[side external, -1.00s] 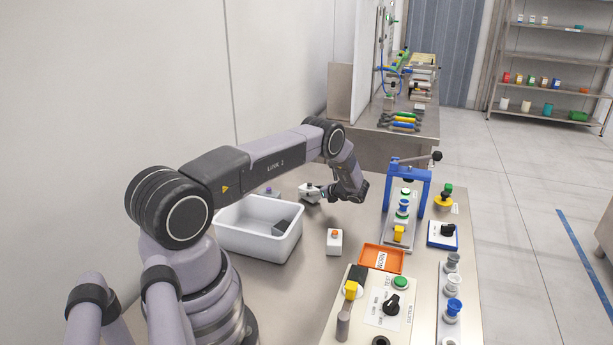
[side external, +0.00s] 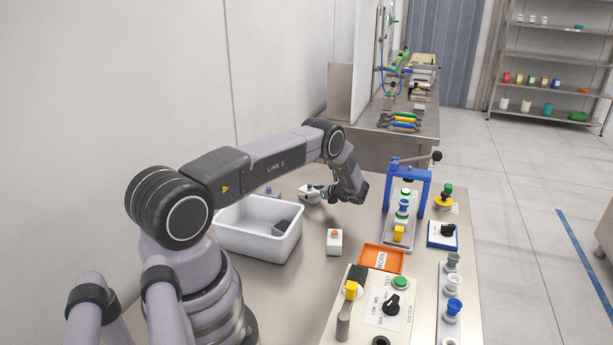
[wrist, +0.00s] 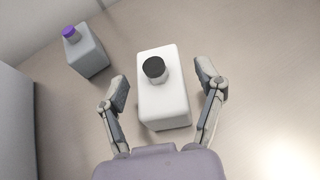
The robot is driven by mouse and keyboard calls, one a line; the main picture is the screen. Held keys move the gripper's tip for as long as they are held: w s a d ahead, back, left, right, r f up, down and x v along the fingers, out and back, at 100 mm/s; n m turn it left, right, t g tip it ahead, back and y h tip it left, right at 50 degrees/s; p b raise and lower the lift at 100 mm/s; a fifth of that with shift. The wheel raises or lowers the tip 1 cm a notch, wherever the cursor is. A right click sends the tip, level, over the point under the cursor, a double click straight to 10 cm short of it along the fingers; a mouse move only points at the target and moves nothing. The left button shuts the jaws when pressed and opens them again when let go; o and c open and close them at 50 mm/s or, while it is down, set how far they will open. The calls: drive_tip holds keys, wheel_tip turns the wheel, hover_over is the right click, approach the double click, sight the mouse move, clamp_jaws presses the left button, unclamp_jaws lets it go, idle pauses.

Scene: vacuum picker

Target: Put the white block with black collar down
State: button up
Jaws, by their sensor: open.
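The white block with black collar (wrist: 163,98) stands on the steel table between my gripper's two fingers in the wrist view. Its round black collar (wrist: 155,68) is on its top. My gripper (wrist: 163,88) is open, with a finger on each side of the block and a visible gap on both sides. In the side external view, my gripper (side external: 328,192) is low over the table behind the white bin, and the block (side external: 308,194) shows partly at its left end.
A grey block with a purple top (wrist: 85,50) stands left of the white block. A white bin (side external: 258,250) holding a dark grey piece is nearby. A white block with an orange top (side external: 334,242) and an orange tray (side external: 381,259) stand to the right.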

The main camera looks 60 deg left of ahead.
drive_tip(key=v, duration=1.1)
drive_tip(key=shift+w+d+r, duration=0.15)
drive_tip(key=shift+d+r, duration=0.1)
drive_tip(key=d+r+n+t+h, duration=0.15)
drive_tip(key=d+r, duration=0.25)
drive_tip(key=r, duration=0.5)
drive_tip(key=d+r+n+h, duration=0.2)
drive_tip(key=d+r+n, duration=0.1)
drive_tip(key=r, duration=0.6)
drive_tip(key=s+d+r+n+t+h, duration=0.3)
drive_tip(key=s+d+r, duration=0.45)
drive_tip(key=r, duration=0.45)
drive_tip(key=s+d+r+n+t+h, duration=0.2)
drive_tip(key=s+d+n+t+h, duration=0.1)
drive_tip(key=s+d, duration=0.5)
drive_tip(key=s+d+r+n+t+h, duration=0.3)
drive_tip(key=s+d, duration=0.5)
drive_tip(key=s, duration=0.7)
drive_tip(key=shift+r, duration=0.25)
